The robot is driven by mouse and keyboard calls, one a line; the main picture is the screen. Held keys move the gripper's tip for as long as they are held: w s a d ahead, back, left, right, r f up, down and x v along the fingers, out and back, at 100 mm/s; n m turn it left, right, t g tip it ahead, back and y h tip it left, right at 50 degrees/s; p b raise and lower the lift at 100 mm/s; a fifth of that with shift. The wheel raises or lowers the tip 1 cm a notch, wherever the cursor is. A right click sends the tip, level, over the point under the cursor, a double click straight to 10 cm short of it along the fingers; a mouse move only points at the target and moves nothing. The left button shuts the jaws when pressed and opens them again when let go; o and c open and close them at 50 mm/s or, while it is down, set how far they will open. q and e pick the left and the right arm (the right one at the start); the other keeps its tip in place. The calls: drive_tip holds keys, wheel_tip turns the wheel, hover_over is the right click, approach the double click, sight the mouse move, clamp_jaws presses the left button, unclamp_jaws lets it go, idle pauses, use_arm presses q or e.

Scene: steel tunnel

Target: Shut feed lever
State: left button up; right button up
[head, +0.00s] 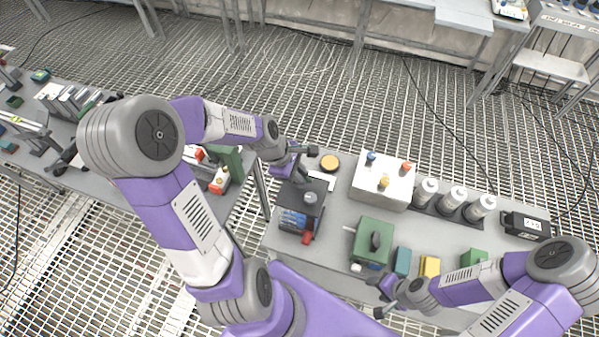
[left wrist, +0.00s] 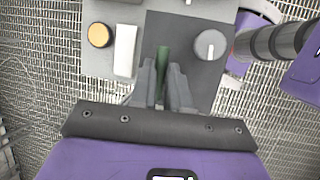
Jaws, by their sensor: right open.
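The green lever, apparently the feed lever (left wrist: 163,66), stands on a dark panel (left wrist: 205,78) in the left wrist view, left of a round grey knob (left wrist: 211,45). My left gripper (left wrist: 164,88) has a finger on each side of the lever, close against it, and looks shut on it. In the head view my left gripper (head: 301,176) is over the far edge of the dark control box (head: 288,208) and hides most of the lever. My right gripper (head: 380,299) is open and empty by the bench's front edge, left of a yellow block (head: 429,267).
A yellow-orange round button (head: 329,162) and a white bar lie beyond the box. Right of it stand a white box with coloured knobs (head: 383,181), a green box (head: 371,243) and grey-white canisters (head: 452,200). Another bench (head: 60,130) is at left, with a gap between.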

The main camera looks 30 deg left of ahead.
use_arm(q)
clamp_jaws()
drive_tip(key=shift+m, duration=0.3)
drive_tip(key=m, duration=0.1)
drive_tip(key=m+g+p, duration=0.1)
drive_tip(key=shift+s+r+m+h, duration=0.1)
drive_tip(key=shift+s+m+h, duration=0.15)
drive_tip(key=shift+m+h, duration=0.15)
drive_tip(key=m+g, duration=0.1)
drive_tip(key=m, duration=0.1)
drive_tip(key=m+g+p, duration=0.1)
drive_tip(key=m+p, duration=0.1)
drive_tip(key=m, duration=0.1)
drive_tip(key=shift+s+a+m+g, duration=0.3)
drive_tip(key=shift+s+g, duration=0.1)
drive_tip(key=m, duration=0.1)
drive_tip(key=m+g, duration=0.1)
drive_tip(key=m, duration=0.1)
drive_tip(key=m+p, duration=0.1)
drive_tip(key=shift+s+a+m+g, duration=0.2)
drive_tip(key=shift+a+m+g, duration=0.1)
drive_tip(key=shift+g, duration=0.1)
drive_tip(key=shift+a+m+g+y+p, duration=0.2)
drive_tip(key=shift+m+g+y, duration=0.15)
drive_tip(key=shift+m, duration=0.7)
drive_tip(key=shift+a+m+g+y+p, duration=0.1)
drive_tip(key=shift+a+m+g+y, duration=0.2)
drive_tip(key=shift+m, duration=0.75)
